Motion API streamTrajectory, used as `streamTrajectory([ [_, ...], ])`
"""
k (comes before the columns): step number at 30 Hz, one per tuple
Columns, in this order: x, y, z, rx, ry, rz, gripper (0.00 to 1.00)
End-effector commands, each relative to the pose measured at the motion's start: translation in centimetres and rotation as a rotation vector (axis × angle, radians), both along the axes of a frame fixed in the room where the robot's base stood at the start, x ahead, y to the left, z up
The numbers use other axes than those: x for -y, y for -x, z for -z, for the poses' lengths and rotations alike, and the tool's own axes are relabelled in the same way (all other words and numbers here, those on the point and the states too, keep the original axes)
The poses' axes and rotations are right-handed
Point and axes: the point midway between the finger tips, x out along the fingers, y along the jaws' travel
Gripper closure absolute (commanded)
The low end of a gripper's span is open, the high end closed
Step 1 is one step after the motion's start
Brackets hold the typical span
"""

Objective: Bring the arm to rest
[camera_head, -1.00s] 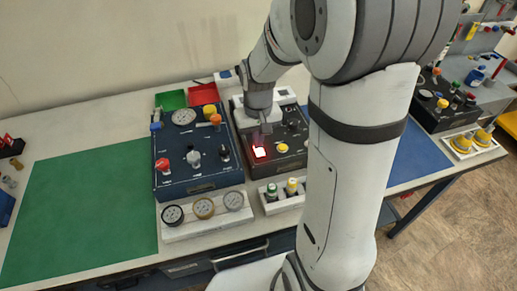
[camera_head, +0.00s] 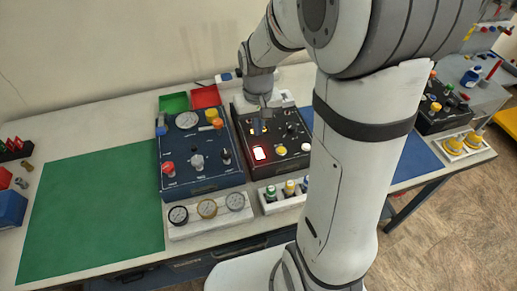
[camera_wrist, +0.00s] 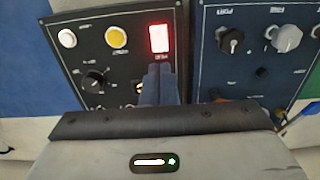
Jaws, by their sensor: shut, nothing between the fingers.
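My gripper (camera_head: 259,126) is above the black panel (camera_head: 243,147), close to its lit red-white square button (camera_head: 260,153). In the wrist view the shut fingers (camera_wrist: 158,84) point at the panel, just short of the glowing button (camera_wrist: 159,38) in the picture. Nothing is between the fingers. I cannot tell the exact gap between the fingertips and the panel. My arm reaches in from the right and hides part of the table behind it.
The blue panel (camera_head: 185,150) with knobs and a gauge stands left of the black panel. A gauge rack (camera_head: 222,216) and a rack of bottles (camera_head: 271,205) stand in front. A green mat (camera_head: 95,200) lies clear at left. Red (camera_head: 206,96) and green (camera_head: 174,102) trays lie behind.

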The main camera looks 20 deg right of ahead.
Motion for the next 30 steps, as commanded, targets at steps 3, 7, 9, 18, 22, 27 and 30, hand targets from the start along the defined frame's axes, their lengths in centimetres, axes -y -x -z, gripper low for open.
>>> streamTrajectory([
  [3, 0.0, 0.0, 0.1, 0.0, 0.0, 0.0, 1.0],
  [7, 0.0, 0.0, 0.1, 0.0, 0.0, 0.0, 1.0],
  [9, 0.0, 0.0, 0.1, 0.0, 0.0, 0.0, 1.0],
  [18, 0.0, 1.6, -2.0, 0.039, 0.0, 0.0, 1.0],
  [22, 0.0, 4.3, -4.7, 0.097, 0.0, 0.0, 1.0],
  [27, 0.1, 8.6, -7.6, 0.177, 0.001, 0.001, 1.0],
  [30, 0.1, 10.8, -8.6, 0.218, 0.001, 0.001, 1.0],
])
